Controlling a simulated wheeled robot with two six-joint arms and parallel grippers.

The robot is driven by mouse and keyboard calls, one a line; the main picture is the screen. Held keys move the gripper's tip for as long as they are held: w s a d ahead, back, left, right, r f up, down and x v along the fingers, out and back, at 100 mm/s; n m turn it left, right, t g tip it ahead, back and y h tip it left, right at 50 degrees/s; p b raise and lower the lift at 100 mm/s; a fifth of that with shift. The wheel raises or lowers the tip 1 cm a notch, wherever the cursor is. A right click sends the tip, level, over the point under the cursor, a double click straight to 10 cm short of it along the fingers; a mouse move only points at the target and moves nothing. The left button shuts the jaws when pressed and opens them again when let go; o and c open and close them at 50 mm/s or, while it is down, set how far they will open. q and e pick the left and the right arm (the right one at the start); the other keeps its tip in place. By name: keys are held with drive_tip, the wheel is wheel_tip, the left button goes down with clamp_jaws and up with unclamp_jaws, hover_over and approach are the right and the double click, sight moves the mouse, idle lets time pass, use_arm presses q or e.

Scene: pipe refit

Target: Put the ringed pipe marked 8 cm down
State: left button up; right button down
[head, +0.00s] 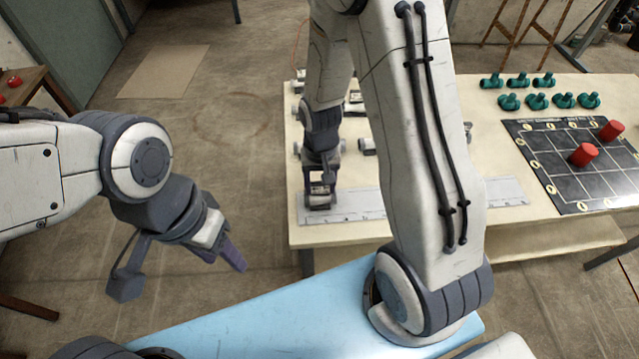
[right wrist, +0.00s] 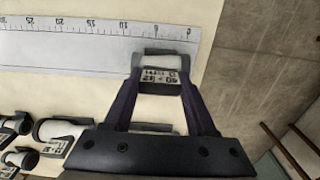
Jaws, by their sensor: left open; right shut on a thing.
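My right gripper (head: 320,196) is shut on a short grey-and-white pipe (right wrist: 160,62) with a printed label. In the right wrist view the pipe lies between the two fingertips (right wrist: 160,88), across the zero end of the ruler (right wrist: 80,48). The label is upside down and too small to read surely. Whether the pipe touches the ruler I cannot tell. In the head view the ruler (head: 500,191) lies along the table's front edge, partly hidden by my right arm. My left gripper (head: 232,256) is open and empty, away from the table over the floor.
Several other labelled pipes (right wrist: 58,132) lie behind the ruler on the table (head: 465,95). Green fittings (head: 537,101) stand at the back right. A black grid board (head: 570,185) there holds two red cylinders (head: 583,154). The table edge is close to the held pipe.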

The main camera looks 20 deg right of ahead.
drive_tip(key=shift+f, duration=0.2)
drive_tip(key=shift+c, duration=1)
unclamp_jaws()
drive_tip(key=shift+r, duration=0.2)
wheel_tip(320, 180, up, 12)
drive_tip(key=s+a+r+n, duration=0.3)
drive_tip(key=s+a+n, duration=0.2)
drive_tip(key=s, duration=0.4)
drive_tip(key=s+a+r+n+y, duration=0.1)
drive_tip(key=s+a+r+n, duration=0.1)
drive_tip(key=s+a+n, duration=0.3)
drive_tip(key=s+a, duration=0.2)
drive_tip(key=s, duration=0.2)
drive_tip(key=shift+a+r+n, duration=0.3)
drive_tip(key=shift+r, duration=0.1)
